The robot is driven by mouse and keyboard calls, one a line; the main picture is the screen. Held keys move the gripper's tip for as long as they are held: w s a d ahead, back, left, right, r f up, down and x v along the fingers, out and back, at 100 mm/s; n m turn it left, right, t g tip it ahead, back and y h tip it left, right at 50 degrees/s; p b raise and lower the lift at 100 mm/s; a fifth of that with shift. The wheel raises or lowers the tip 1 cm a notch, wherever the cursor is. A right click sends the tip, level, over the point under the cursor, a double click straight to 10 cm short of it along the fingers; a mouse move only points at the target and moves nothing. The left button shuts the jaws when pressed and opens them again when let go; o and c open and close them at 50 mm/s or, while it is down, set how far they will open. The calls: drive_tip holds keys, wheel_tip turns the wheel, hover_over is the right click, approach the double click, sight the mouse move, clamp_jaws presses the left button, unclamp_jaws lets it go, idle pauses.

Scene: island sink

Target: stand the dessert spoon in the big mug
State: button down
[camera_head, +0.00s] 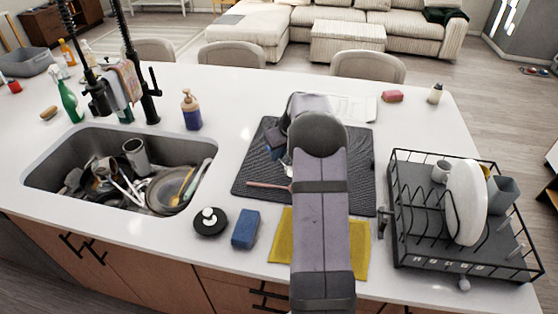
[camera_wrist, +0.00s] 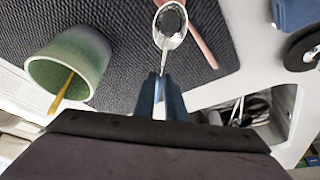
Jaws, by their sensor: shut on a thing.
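My gripper (camera_wrist: 162,96) is shut on a metal spoon (camera_wrist: 170,28), seen in the wrist view. The spoon's bowl points away from the fingers, above the dark mat. A large green mug (camera_wrist: 88,52) is at the left of the wrist view, apart from the spoon. A yellow stick-like thing (camera_wrist: 63,88) leans out of its mouth. I cannot make out the green mug there.
The ribbed dark mat (camera_head: 256,165) has a pink stick-like utensil (camera_head: 268,185) on it. A yellow cloth (camera_head: 280,245), blue sponge (camera_head: 245,229) and black round brush (camera_head: 209,221) lie in front. The full sink (camera_head: 60,150) is left, the dish rack (camera_head: 415,240) right.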

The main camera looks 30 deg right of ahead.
sight(281, 160)
drive_tip(key=shift+f+p, duration=0.7)
drive_tip(key=shift+f, duration=1.15)
drive_tip(key=shift+f, duration=0.15)
drive_tip(key=shift+f+b, duration=0.35)
drive_tip(key=shift+b, duration=0.15)
drive_tip(key=shift+f, duration=0.1)
drive_tip(key=c, duration=1.8)
unclamp_jaws()
